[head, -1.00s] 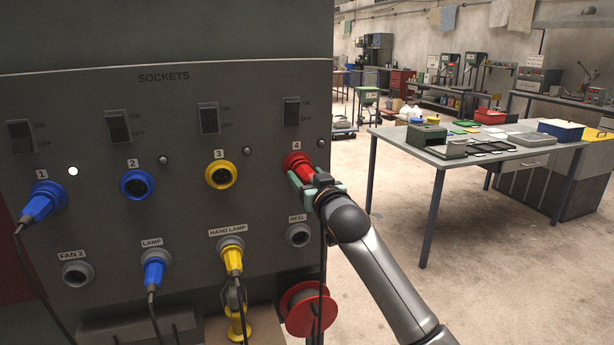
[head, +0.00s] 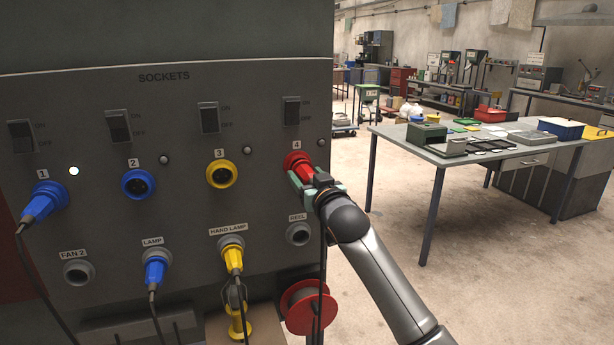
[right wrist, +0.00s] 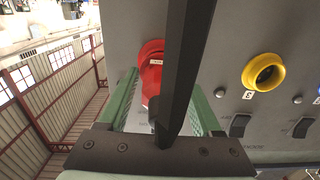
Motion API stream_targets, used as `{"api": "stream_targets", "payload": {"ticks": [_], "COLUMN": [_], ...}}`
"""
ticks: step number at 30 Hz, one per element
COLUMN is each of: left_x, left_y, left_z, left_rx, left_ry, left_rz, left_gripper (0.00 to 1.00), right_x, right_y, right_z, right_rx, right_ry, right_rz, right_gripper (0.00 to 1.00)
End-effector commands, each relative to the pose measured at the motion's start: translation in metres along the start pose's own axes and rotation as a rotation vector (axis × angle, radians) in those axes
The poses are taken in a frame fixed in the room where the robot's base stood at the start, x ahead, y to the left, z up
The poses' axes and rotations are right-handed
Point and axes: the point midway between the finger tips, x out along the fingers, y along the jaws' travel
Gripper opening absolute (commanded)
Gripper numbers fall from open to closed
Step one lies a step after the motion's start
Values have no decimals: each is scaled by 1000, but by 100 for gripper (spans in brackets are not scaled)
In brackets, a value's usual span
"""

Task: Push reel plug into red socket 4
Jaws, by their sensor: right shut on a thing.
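Red socket 4 (head: 294,158) is at the right end of the upper socket row on the grey panel, under the label 4. The red reel plug (head: 305,174) is at its mouth, in line with it. My right gripper (head: 306,186) is shut on this plug, its green fingers on either side. In the right wrist view the red plug (right wrist: 152,80) shows between the fingers (right wrist: 160,108), partly hidden by a dark bar. I cannot tell how deep the plug sits. My left gripper is not in view.
Blue socket 2 (head: 138,184) and yellow socket 3 (head: 221,174) are empty; a blue plug (head: 42,204) is in socket 1. Dark cable hangs below my gripper near the red reel (head: 310,308). A workbench (head: 450,150) stands right, with open floor between.

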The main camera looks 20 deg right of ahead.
Motion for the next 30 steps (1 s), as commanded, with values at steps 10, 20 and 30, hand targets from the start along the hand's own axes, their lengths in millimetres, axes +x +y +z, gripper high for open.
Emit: {"api": "stream_targets", "payload": {"ticks": [10,20,30], "left_x": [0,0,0], "left_y": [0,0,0], "left_z": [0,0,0], "left_rx": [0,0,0], "left_ry": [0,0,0], "left_rz": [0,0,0], "left_gripper": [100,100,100], "right_x": [6,8,9], "right_y": [0,0,0], "right_z": [-2,-1,1], "right_rx": [0,0,0], "right_ry": [3,2,-2], "right_rz": [0,0,1], "right_gripper": [0,84,100]}}
